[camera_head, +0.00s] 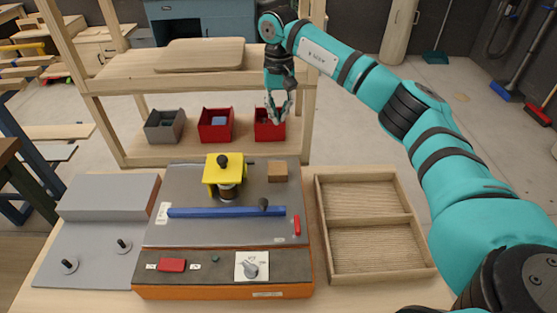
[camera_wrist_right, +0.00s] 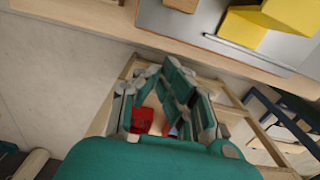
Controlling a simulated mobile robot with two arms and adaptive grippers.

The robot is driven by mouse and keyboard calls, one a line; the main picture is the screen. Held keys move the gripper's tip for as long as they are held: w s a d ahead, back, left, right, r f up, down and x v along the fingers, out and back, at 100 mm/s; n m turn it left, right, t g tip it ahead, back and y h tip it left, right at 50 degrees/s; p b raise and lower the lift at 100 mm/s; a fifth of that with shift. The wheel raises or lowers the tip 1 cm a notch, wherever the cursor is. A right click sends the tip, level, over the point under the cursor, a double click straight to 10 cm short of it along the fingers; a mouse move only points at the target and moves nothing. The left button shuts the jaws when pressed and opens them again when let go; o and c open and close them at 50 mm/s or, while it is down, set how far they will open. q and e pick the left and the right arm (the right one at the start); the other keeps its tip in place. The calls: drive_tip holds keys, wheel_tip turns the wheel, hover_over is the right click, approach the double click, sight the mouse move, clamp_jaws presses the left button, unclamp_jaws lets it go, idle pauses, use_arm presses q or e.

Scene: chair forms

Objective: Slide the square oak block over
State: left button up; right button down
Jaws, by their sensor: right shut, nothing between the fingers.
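The square oak block (camera_head: 277,171) is a small brown block on the grey top of the machine (camera_head: 185,235), near its back right corner. In the right wrist view the block (camera_wrist_right: 183,4) shows at the top edge, partly cut off. My right gripper (camera_head: 279,112) is shut and empty, pointing down behind the machine, in front of the rear shelf. It is beyond the block and apart from it. In the right wrist view its fingers (camera_wrist_right: 172,90) fill the middle. My left gripper is not in view.
A yellow clamp-like part (camera_head: 223,172) stands left of the block, with a blue bar (camera_head: 225,212) in front. A divided wooden tray (camera_head: 325,235) lies to the right. Red bins (camera_head: 215,138) and a grey bin (camera_head: 165,138) stand on the wooden shelf (camera_head: 150,158) behind.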

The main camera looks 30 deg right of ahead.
sight(278, 172)
drive_tip(key=s+f+p, duration=0.1)
drive_tip(key=f, duration=0.2)
drive_tip(key=s+a+f+p, duration=0.1)
drive_tip(key=f, duration=0.2)
drive_tip(key=s+f+p, duration=0.1)
drive_tip(key=f+p, duration=0.1)
drive_tip(key=f, duration=0.2)
drive_tip(key=shift+a, duration=0.2)
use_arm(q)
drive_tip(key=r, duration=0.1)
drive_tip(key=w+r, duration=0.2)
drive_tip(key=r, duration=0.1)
use_arm(e)
drive_tip(key=shift+s+a+f, duration=0.15)
drive_tip(key=shift+s, duration=0.2)
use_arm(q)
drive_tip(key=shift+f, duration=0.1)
